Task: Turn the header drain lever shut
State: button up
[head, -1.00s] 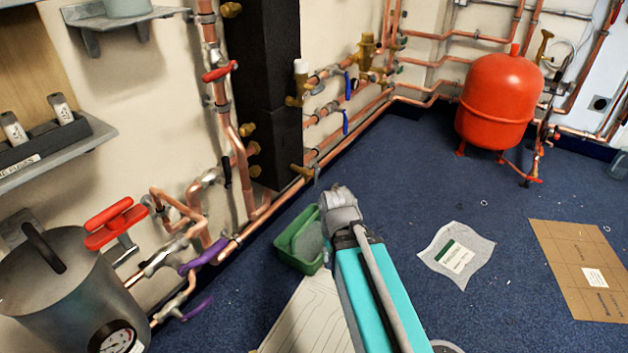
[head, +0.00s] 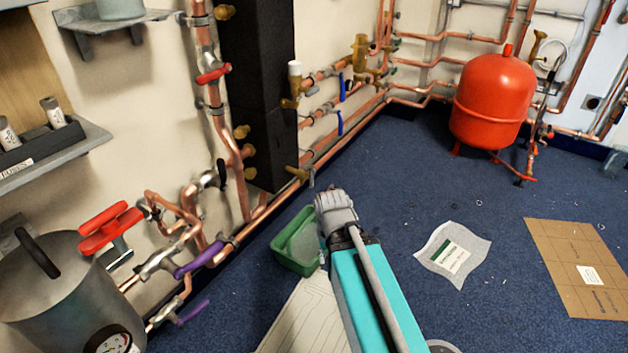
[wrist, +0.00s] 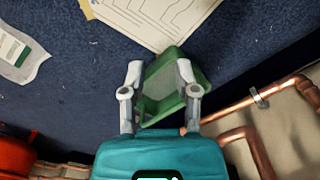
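Several levers show on the copper pipework in the head view, and I cannot tell for sure which is the header drain lever. A small brass valve (head: 298,172) with a short grey lever (head: 311,178) sits low on the pipe by the black column. A black lever (head: 222,173) hangs on the pipes left of that column. Two blue levers (head: 340,122) are on the branches to its right. My gripper (wrist: 160,80) is open and empty, its two fingers apart over the green tray. In the head view my gripper (head: 336,205) is above the floor, apart from every lever.
The green tray (head: 283,266) lies on the blue carpet beside the low pipe. A grey vessel with red (head: 110,228) and purple levers (head: 199,260) stands at left. A red tank (head: 490,100) stands at the back right. The carpet between is mostly clear.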

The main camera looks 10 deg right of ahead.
jog(key=c, duration=0.4)
jog(key=shift+w+r, duration=0.15)
grip_shut()
jog(key=w+a+r+n+t+h+p, duration=0.3)
jog(key=w+r+n, duration=0.4)
jog(key=n, duration=0.6)
jog(key=w+a+r+n+t+h+p, duration=0.3)
jog(key=w+a+r+n+p, duration=0.3)
jog(key=n, duration=0.8)
jog(key=shift+w+r+p, duration=0.65)
jog(key=shift+w+r, duration=0.55)
jog(key=shift+w, duration=0.55)
